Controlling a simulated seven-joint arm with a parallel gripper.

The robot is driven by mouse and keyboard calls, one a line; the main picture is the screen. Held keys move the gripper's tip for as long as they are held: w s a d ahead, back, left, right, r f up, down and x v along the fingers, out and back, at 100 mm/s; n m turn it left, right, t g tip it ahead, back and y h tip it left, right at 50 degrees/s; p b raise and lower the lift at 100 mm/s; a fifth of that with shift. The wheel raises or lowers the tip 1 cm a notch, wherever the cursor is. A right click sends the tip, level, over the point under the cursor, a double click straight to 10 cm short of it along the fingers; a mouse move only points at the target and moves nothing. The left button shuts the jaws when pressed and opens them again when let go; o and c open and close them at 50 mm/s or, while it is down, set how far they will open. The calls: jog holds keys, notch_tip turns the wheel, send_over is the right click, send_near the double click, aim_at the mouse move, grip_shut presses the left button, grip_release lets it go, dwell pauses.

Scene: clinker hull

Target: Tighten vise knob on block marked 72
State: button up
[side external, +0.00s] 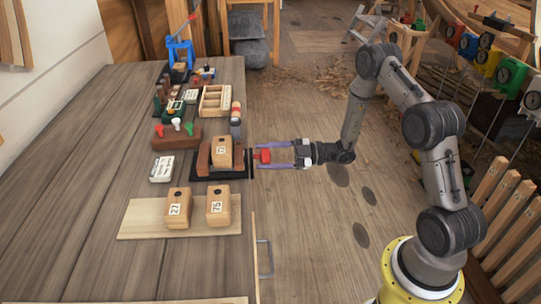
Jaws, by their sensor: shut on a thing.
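The wooden block marked 72 (222,152) sits in the vise (203,161), between its brown jaws on a dark base near the table's right edge. The red vise knob (264,155) sticks out to the right, past the table edge. My gripper (266,155) reaches in from the right, level with the knob. Its purple fingers lie on either side of the red knob and are shut on it. Whether the jaws press on the block is too small to tell.
Blocks marked 27 (177,209) and 75 (218,207) stand on a pale board (137,218) nearer the front. A white labelled box (162,169) lies left of the vise. A wooden tray (215,101) and a blue press (180,52) are farther back. The table's left side is clear.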

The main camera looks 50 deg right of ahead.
jog(key=shift+m, duration=1.7)
jog(key=o, duration=1.2)
jog(key=v, duration=0.7)
